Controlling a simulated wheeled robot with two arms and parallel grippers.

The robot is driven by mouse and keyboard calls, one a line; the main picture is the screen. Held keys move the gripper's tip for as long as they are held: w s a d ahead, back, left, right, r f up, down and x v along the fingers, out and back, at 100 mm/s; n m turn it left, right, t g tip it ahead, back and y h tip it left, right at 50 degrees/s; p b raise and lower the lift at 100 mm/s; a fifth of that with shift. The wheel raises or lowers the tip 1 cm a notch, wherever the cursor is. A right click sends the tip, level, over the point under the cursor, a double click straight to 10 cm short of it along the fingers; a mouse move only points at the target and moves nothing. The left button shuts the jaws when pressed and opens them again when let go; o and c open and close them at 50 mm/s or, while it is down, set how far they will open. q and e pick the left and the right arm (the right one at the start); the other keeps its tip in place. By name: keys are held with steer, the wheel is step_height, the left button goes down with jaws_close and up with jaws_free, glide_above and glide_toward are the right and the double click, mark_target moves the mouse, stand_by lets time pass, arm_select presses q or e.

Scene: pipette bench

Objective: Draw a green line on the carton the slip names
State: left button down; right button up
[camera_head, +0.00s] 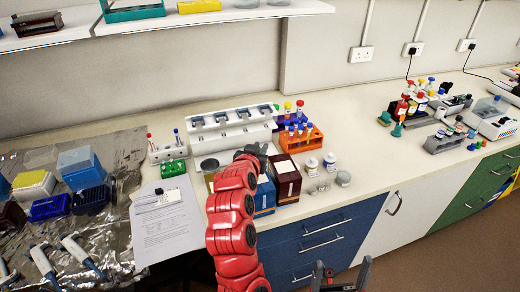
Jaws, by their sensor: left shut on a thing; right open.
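My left gripper (254,154) is at the end of the red arm, above the cartons. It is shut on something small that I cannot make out. A blue carton (265,197) stands partly behind the arm, and a dark red-brown carton (287,182) with a pale top label stands just right of it. A yellowish carton (209,177) shows left of the arm, partly hidden. A small white slip (169,197) lies on a printed sheet (165,235) at the left; its writing is too small to read. My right gripper (340,280) is open and empty at the bottom, in front of the drawers.
A white pipette stand (232,128) and an orange tube rack (301,139) stand behind the cartons. Small white pots (329,162) stand to the right. A small rack (167,151) stands behind the slip. Foil with tip boxes (80,165) covers the left.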

arm_select(q)
steer(key=shift+w+a+b, duration=0.15)
steer(key=shift+w+b, duration=0.45)
steer(key=shift+b, duration=0.25)
stand_by(1.3)
stand_by(0.7)
steer(key=shift+s+d+b, duration=0.35)
steer(key=shift+s+b, duration=0.1)
steer(key=shift+s, duration=0.1)
stand_by(1.4)
steer(key=shift+r, duration=0.1)
stand_by(0.6)
steer(key=shift+r, duration=0.1)
stand_by(0.3)
steer(key=shift+r+p, duration=0.4)
steer(key=shift+r, duration=2.05)
